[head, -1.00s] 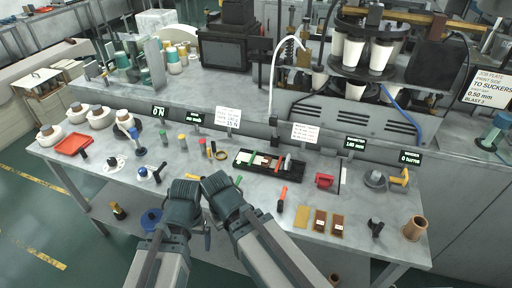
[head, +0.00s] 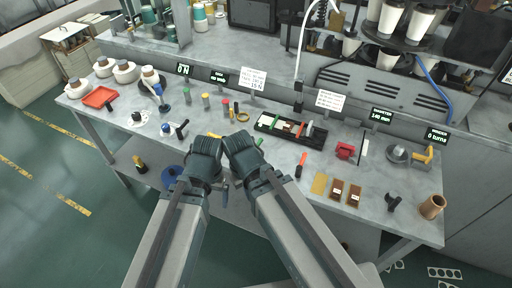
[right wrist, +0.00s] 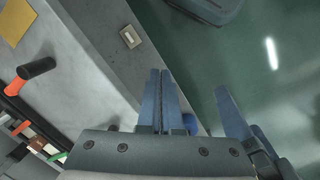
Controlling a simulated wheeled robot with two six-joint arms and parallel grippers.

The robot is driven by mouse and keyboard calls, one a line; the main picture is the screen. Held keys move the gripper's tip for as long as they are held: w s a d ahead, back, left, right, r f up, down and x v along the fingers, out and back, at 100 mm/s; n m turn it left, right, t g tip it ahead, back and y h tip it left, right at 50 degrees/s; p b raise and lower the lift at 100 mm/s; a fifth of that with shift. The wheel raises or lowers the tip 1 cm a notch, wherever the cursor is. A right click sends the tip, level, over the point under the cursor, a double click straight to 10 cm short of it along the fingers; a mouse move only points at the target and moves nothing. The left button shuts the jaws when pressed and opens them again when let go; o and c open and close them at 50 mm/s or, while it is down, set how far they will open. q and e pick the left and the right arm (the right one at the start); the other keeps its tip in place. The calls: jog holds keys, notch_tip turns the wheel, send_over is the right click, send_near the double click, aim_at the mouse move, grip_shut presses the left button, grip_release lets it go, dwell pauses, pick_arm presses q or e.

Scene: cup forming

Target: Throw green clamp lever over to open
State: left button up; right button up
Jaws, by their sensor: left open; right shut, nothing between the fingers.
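A black tray-like fixture (head: 312,143) lies on the grey bench, with a small green bar (head: 275,122) at its left end. I cannot tell whether that bar is the clamp lever or which way it is thrown. A green bar (right wrist: 58,156) also shows at the lower left in the right wrist view. My left gripper (head: 207,158) and right gripper (head: 240,152) are side by side at the bench's front edge, apart from the fixture. Their fingers are mostly hidden in the head view. In the right wrist view, my right fingers (right wrist: 162,100) are together and empty.
A red lever with a black handle (head: 300,165) sticks forward from the fixture. Brown blocks (head: 346,192) and a copper-coloured cup (head: 432,206) stand to the right. An orange tray (head: 99,97) lies at the far left. Some bare bench shows between the grippers and fixture.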

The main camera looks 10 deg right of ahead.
jog(key=o, duration=0.6)
jog(key=w+r+m+p, duration=0.1)
jog(key=w+r+p, duration=0.1)
jog(key=w, duration=0.1)
jog(key=w+d+r+m+y+p, duration=0.1)
jog(key=w+r+m+p, duration=0.1)
jog(key=w+r+p, duration=0.1)
jog(key=w+d+r+m+p, duration=0.1)
jog(key=w+r+p, duration=0.1)
jog(key=w, duration=0.1)
jog(key=shift+d+r+m+p, duration=0.2)
jog(key=shift+r+m+p, duration=0.1)
jog(key=shift+r+p, duration=0.1)
jog(key=shift+o, duration=0.2)
jog(key=m+t+y+p, duration=0.1)
jog(key=m+y+p, duration=0.1)
jog(key=m+p, duration=0.4)
send_near(258, 144)
jog(key=f+b, duration=0.2)
jog(key=b, duration=0.2)
jog(key=f+b, duration=0.3)
jog(key=b, duration=0.2)
jog(key=a+f+b, duration=0.1)
jog(key=f+b, duration=0.2)
jog(key=b, duration=0.1)
jog(key=shift+w+a, duration=0.1)
jog(key=shift+w, duration=0.15)
jog(key=shift+c, duration=0.2)
grip_shut()
